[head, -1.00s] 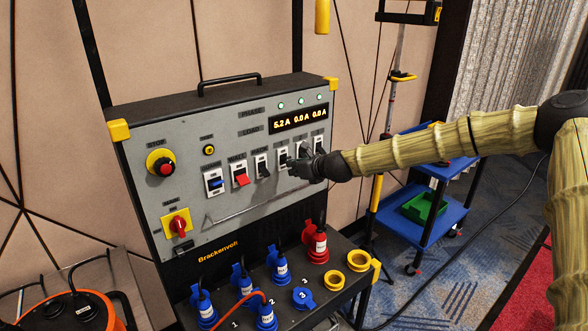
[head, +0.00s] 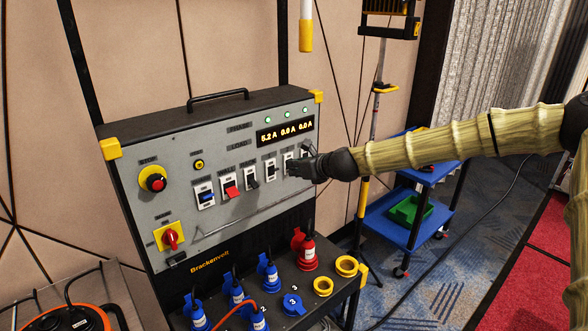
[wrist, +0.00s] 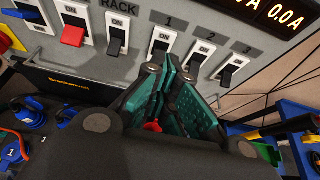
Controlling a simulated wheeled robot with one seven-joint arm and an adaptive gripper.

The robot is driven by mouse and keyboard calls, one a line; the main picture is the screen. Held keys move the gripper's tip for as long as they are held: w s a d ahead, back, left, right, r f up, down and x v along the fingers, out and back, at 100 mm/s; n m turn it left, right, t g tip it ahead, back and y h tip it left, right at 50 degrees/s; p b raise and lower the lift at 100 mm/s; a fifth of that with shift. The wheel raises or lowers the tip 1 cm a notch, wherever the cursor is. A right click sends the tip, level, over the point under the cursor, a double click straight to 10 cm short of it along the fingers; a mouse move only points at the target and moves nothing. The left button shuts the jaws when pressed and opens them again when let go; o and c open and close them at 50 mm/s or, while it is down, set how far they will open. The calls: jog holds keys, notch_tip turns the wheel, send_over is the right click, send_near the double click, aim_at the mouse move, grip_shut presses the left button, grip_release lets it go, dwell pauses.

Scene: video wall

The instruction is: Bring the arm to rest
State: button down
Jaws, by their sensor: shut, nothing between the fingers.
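My gripper (head: 298,167) is in front of the right-hand switches of the grey power panel (head: 218,215), its arm reaching in from the right. In the wrist view its teal-padded fingers (wrist: 166,72) are shut and empty, pointing at the panel just below switches 1 (wrist: 160,46) and 2 (wrist: 198,56). Whether the tips touch the panel cannot be told. Switch 3 (wrist: 231,70) is to the right. A red switch (head: 231,188) and a blue switch (head: 205,198) are farther left. The display (head: 285,131) reads 5.2 A, 0.0 A, 0.0 A.
Blue plugs (head: 237,290) and a red plug (head: 306,252) stand on the socket shelf below the gripper. A red stop button (head: 155,183) is at the panel's left. A blue cart (head: 392,225) with a green tray (head: 411,210) stands right. Carpet to the right is mostly open.

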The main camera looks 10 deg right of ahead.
jog(key=s+a+f+n+g, duration=0.1)
jog(key=s+a+f+n, duration=0.3)
jog(key=f, duration=0.5)
jog(key=s+a+f+n+g, duration=0.2)
jog(key=s+f, duration=0.3)
jog(key=f, duration=0.4)
jog(key=s+a+f+n+g+h, duration=0.1)
jog(key=s+f+n+g+h, duration=0.15)
jog(key=s+f+n, duration=1)
jog(key=s+d+f+n+g+h, duration=0.1)
jog(key=s+d+f+n+g, duration=0.1)
jog(key=s, duration=1)
jog(key=s+d+f+n+g+h+b, duration=0.1)
jog(key=s+d+f+n, duration=0.4)
jog(key=s, duration=0.8)
jog(key=s+d+f+n+g+h, duration=0.1)
jog(key=s+d+f+n+g, duration=0.2)
jog(key=s+f, duration=0.5)
jog(key=s+n, duration=0.1)
jog(key=s, duration=0.4)
jog(key=shift+d+f+n+b, duration=0.2)
jog(key=shift+f+n+b, duration=0.05)
jog(key=shift+n+b, duration=0.15)
